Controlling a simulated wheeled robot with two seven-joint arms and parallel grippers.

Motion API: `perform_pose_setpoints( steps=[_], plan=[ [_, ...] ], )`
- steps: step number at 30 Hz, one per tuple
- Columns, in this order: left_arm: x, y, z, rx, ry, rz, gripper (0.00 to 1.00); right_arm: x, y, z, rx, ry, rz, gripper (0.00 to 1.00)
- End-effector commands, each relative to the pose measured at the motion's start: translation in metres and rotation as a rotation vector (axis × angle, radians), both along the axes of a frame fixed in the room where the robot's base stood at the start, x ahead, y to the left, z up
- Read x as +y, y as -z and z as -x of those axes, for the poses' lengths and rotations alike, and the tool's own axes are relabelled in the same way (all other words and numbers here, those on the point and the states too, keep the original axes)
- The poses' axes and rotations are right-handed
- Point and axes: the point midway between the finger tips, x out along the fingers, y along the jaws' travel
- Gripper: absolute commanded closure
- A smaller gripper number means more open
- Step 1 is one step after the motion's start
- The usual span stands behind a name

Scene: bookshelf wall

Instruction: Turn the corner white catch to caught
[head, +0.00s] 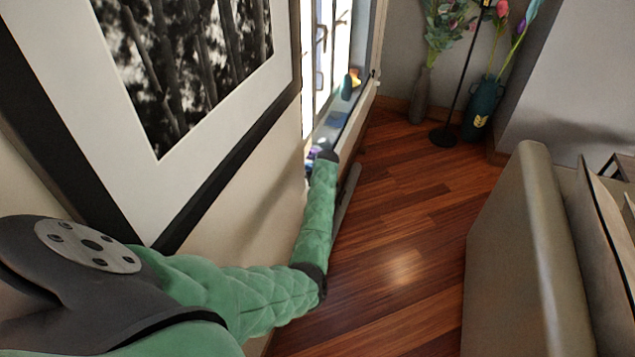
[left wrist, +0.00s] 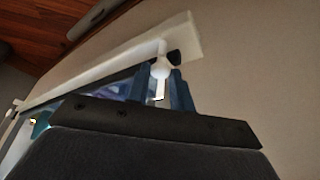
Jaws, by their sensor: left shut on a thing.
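The white catch (left wrist: 160,68) shows in the left wrist view, at the end of a pale frame edge, with a small dark piece beside it. My left gripper (left wrist: 163,88) has its two blue fingers on either side of the catch and is shut on it. The fingers partly cover the catch, so its exact turn is hard to tell. In the head view my green left arm reaches to the near end of the window sill; its fingers and the catch are hidden there. My right gripper is in neither view.
The window sill (head: 352,136) holds small colourful things. A framed picture (head: 247,112) hangs on the wall close to my left arm. Vases (head: 482,108) and a thin black stand (head: 443,136) are in the far corner. A sofa (head: 527,245) is at right; the wooden floor (head: 410,215) between is clear.

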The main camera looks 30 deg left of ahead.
Motion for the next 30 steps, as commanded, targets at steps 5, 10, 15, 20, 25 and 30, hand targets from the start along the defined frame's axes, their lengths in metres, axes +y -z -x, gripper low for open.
perform_pose_setpoints(
  steps=[5,10,15,20,25,30],
  plan=[
    [0.0003,-0.0020,-0.0006,-0.002,0.038,0.000,1.00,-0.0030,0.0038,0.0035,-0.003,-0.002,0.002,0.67],
    [0.0002,-0.0017,-0.0008,-0.002,0.051,0.000,1.00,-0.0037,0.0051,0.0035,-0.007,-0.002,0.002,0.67],
    [0.0004,-0.0016,-0.0009,-0.002,0.051,-0.001,1.00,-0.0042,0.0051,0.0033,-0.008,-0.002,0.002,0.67],
    [0.0004,-0.0016,-0.0008,-0.003,0.051,-0.001,0.74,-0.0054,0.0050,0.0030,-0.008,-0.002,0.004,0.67],
    [0.0004,-0.0011,-0.0004,-0.001,0.050,0.000,0.56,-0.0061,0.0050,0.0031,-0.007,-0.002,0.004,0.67],
    [0.0002,-0.0007,-0.0001,-0.001,0.050,0.000,0.56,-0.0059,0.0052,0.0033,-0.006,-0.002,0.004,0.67]
  ],
)
